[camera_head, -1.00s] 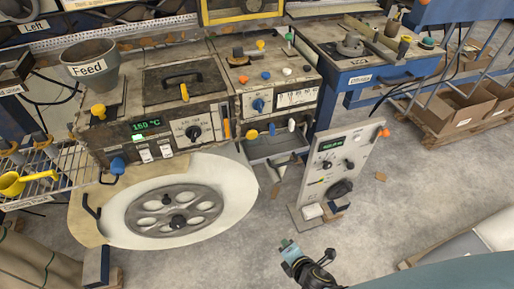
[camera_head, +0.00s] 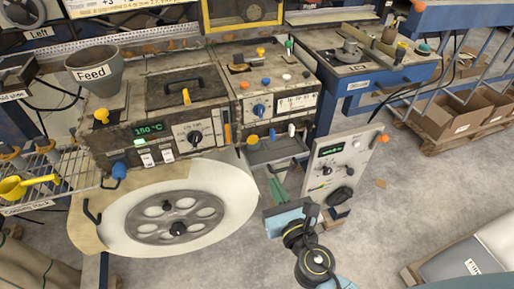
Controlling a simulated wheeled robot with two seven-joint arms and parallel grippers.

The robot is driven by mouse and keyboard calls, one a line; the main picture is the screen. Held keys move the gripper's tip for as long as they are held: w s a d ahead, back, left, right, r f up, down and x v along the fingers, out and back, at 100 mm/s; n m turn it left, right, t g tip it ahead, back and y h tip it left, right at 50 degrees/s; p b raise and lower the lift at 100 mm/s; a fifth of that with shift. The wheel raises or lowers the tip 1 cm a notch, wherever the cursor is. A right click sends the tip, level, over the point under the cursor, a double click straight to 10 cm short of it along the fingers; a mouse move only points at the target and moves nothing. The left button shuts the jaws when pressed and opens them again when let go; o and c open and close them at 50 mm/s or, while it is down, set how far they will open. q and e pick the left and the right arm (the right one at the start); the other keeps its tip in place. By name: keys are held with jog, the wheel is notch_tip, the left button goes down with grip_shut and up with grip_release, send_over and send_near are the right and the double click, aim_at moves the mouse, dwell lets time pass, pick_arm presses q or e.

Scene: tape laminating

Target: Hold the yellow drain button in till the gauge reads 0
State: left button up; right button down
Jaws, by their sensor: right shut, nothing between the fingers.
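Several yellow controls show, and I cannot read which one is the drain button. A tiny yellow mark (camera_head: 324,186) is on the light grey standing panel (camera_head: 355,155). That panel has a green-lit display (camera_head: 331,151), possibly the gauge, too small to read. My right gripper (camera_head: 278,188) is shut and empty, in front of the middle machine and left of the standing panel. It hides part of the panel's lower left. I see no contact with a button. My left gripper is not in view.
An open drawer-like tray (camera_head: 275,150) juts out behind my right gripper. Cardboard boxes (camera_head: 445,115) stand at right. Floor is clear right of the panel.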

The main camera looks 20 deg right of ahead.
jog(key=p, duration=0.1)
send_near(254, 140)
jog(key=w, duration=0.5)
jog(key=shift+w+a+f, duration=0.1)
jog(key=shift+a+f, duration=0.1)
jog(key=shift+w, duration=0.8)
jog(key=shift+d, duration=0.1)
